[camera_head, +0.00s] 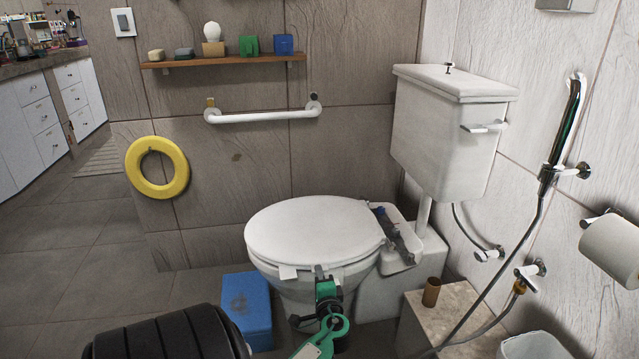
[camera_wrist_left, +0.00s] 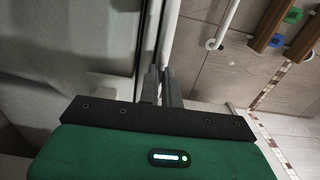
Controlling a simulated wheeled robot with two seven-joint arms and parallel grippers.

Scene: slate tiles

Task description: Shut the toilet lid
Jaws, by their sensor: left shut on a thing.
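The white toilet lid (camera_head: 315,228) lies about level over the toilet bowl (camera_head: 310,285) in the head view. Whether a small gap is left under it, I cannot tell. My left gripper (camera_head: 319,272) is at the lid's near edge, its fingers shut on that edge. In the left wrist view, the fingers of my left gripper (camera_wrist_left: 162,85) are close together against a long white edge. The contact itself is partly hidden by the gripper body. My right gripper is in neither view.
A blue box (camera_head: 247,308) stands on the floor left of the bowl. The cistern (camera_head: 445,140) stands behind the lid on the right. A stone ledge (camera_head: 455,310) with a brown cardboard tube (camera_head: 431,292) is at the right. A white grab bar (camera_head: 265,117) is on the wall.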

